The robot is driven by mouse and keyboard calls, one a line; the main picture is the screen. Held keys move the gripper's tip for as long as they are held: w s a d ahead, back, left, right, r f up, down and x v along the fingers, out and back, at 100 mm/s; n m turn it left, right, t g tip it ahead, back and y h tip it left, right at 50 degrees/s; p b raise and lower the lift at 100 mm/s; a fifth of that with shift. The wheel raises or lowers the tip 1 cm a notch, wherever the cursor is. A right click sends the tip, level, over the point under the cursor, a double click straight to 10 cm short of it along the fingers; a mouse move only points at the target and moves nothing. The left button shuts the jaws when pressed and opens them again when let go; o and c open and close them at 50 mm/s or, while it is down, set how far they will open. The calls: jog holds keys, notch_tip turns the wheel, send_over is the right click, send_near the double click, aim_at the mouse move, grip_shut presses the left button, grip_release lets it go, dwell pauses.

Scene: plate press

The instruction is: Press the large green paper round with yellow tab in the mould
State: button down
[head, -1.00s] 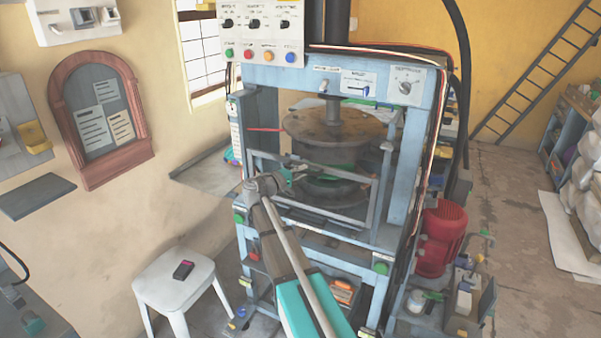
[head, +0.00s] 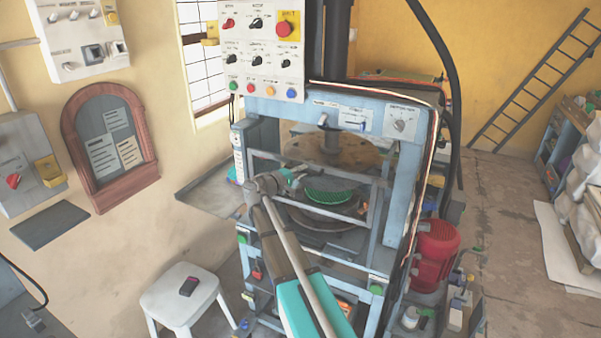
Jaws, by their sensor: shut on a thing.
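The large green paper round (head: 328,190) lies inside the press on the dark lower mould (head: 322,219). I cannot make out its yellow tab. The brown upper platen (head: 333,151) hangs above it, with a gap between. A grey barred guard (head: 345,178) crosses the front of the press opening, partly covering the view of the round. My gripper (head: 293,175) is at the left part of this guard, in front of the round and apart from it. It appears shut on the guard; its fingertips are small and partly hidden.
The control panel (head: 262,50) with knobs and coloured buttons hangs at the upper left of the press. A white stool (head: 180,303) stands at the lower left. A red motor (head: 437,252) stands right of the press. Floor is open farther right.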

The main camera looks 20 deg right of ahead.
jog(key=shift+r+p, duration=2.5)
jog(key=shift+r, duration=0.6)
jog(key=c, duration=0.7)
grip_release()
jog(key=shift+v, duration=5.9)
